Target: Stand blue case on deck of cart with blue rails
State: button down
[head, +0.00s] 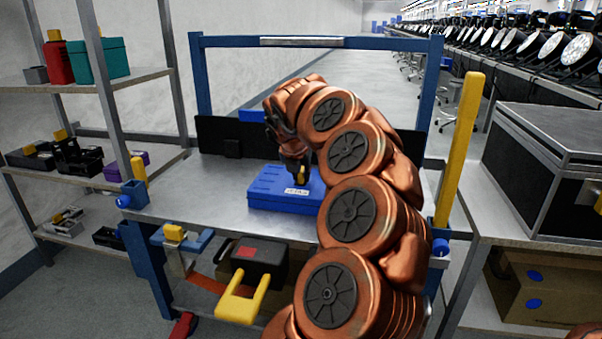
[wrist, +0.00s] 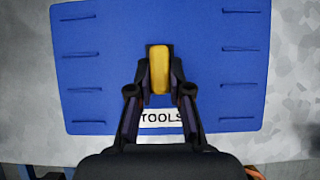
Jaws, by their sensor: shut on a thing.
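The blue case (head: 270,196) sits flat on the grey deck (head: 190,200) of the cart with blue rails (head: 204,80). It has a yellow handle and a white label reading TOOLS. My gripper (head: 298,172) is above the case, pointing down, its fingers at the handle. In the wrist view my gripper (wrist: 159,88) is shut on the yellow handle, one finger on each side, and the blue case (wrist: 220,60) fills most of the picture. The case's right end is partly hidden behind my arm in the head view.
Shelves (head: 90,80) with a teal case (head: 100,60) and a red container stand at the left. A black flight case (head: 545,160) is on a bench at the right. Yellow posts (head: 460,150) rise at the cart's near corners. The deck left of the case is clear.

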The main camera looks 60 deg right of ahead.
jog(key=c, duration=1)
grip_release()
jog(key=v, duration=1.2)
jog(key=shift+r, duration=0.1)
